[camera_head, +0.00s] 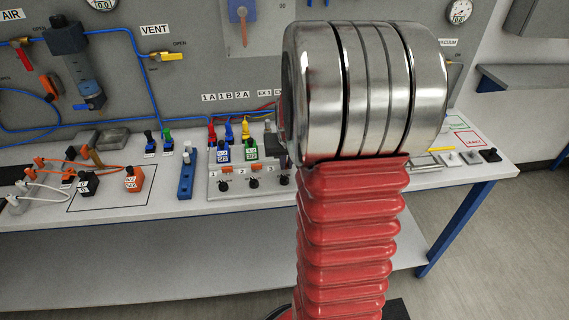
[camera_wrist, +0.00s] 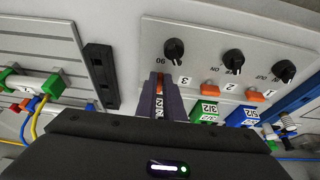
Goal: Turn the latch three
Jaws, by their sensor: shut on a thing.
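Latch three, a small orange piece (camera_wrist: 159,88) beside the label "3", shows between the two dark fingers of my gripper (camera_wrist: 161,80) in the wrist view. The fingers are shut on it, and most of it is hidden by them. Latch two (camera_wrist: 210,87) and latch one (camera_wrist: 255,96) are the like orange pieces beside labels "2" and "1". They also show on the grey panel in the head view, latch one (camera_head: 226,170) at left and latch two (camera_head: 258,169) beside it. My own arm hides latch three there.
Black knobs (camera_wrist: 174,50) stand in a row near the labels. Green (camera_wrist: 205,110) and blue (camera_wrist: 242,114) labelled blocks sit close to the fingers. A black bar (camera_wrist: 101,75) lies to the left. Coloured plugs with hoses (camera_head: 212,136) stand behind the panel.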

